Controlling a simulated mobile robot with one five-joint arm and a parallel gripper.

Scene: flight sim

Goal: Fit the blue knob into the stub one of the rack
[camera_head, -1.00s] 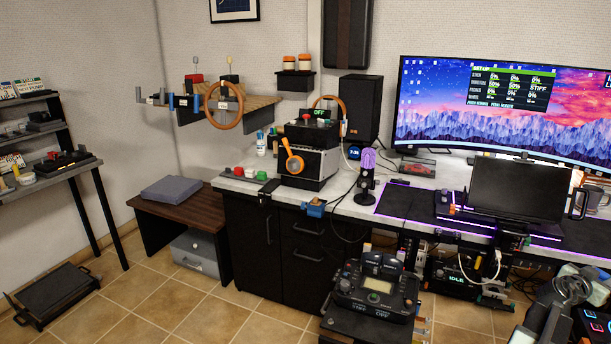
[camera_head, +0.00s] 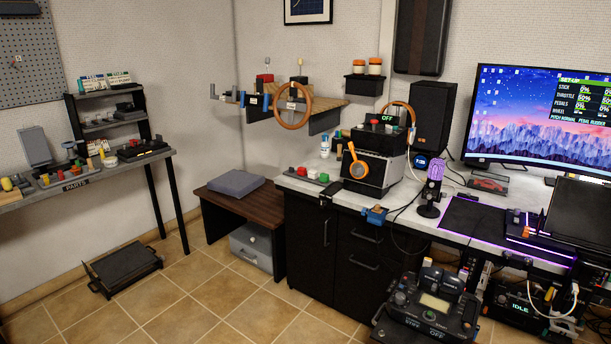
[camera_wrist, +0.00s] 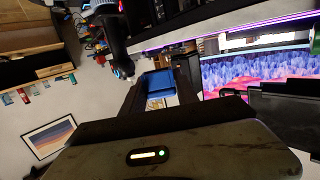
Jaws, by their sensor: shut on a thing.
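In the wrist view a blue piece (camera_wrist: 158,84), which I take for the blue knob, sits between the two dark fingers of my gripper (camera_wrist: 161,73). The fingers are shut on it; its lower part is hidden. My gripper is not visible in the head view. No rack with stubs can be told for sure. A low row of red, white and green pieces (camera_head: 312,175) stands at the desk's left end in the head view, too small to tell its stubs.
The desk (camera_head: 340,194) holds a grey box with an orange ring (camera_head: 371,165) and a microphone (camera_head: 431,192). A control panel (camera_head: 433,312) stands low in front. A parts table (camera_head: 65,190) stands at the left. Tiled floor is clear between (camera_head: 200,300).

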